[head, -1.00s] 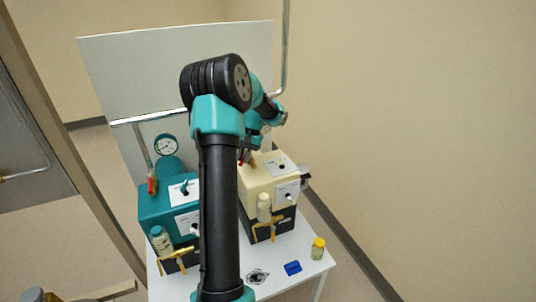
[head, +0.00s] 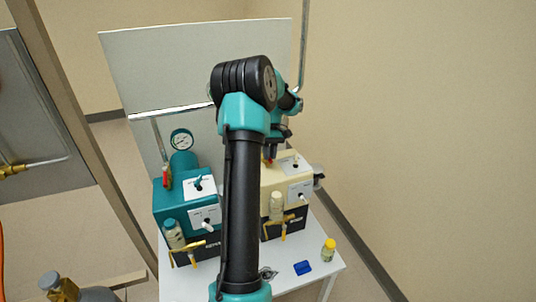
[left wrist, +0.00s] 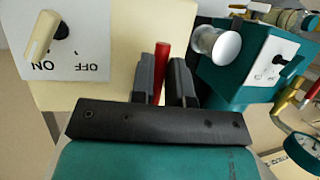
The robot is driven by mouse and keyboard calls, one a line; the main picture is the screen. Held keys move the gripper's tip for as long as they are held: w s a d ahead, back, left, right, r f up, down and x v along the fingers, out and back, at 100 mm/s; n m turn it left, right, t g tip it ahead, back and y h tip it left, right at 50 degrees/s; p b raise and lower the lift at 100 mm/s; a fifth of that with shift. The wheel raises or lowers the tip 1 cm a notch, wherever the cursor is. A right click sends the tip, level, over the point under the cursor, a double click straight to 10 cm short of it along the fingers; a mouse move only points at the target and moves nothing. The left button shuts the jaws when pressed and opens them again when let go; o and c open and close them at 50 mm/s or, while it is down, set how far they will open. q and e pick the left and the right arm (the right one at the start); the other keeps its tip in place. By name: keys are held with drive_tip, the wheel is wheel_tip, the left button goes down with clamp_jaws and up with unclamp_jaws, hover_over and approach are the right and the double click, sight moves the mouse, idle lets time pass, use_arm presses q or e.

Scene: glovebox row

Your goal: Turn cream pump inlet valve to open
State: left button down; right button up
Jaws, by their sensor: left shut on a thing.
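The cream pump (head: 275,180) stands on the white table, partly hidden behind my left arm. Its inlet valve shows as a small red handle (head: 269,160) at the back in the head view. In the left wrist view the red handle (left wrist: 162,62) stands between the two dark fingers of my left gripper (left wrist: 165,85). The left gripper (head: 274,150) is shut on this handle. The pump's cream body (left wrist: 110,85) is beside the fingers in the wrist view. The valve body and pipe under the handle are hidden. My right gripper is not in view.
A teal pump (head: 173,208) with a gauge (head: 181,140) and its own red valve handle (head: 166,176) stands to the left. A cream switch (left wrist: 42,36) on an ON/OFF plate is near the fingers.

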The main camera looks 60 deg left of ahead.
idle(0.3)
use_arm(q)
drive_tip(key=c, duration=1.1)
unclamp_jaws()
drive_tip(key=shift+w+r, duration=0.1)
drive_tip(key=shift+r, duration=0.05)
drive_tip(key=v, duration=1.7)
drive_tip(key=shift+a, duration=0.2)
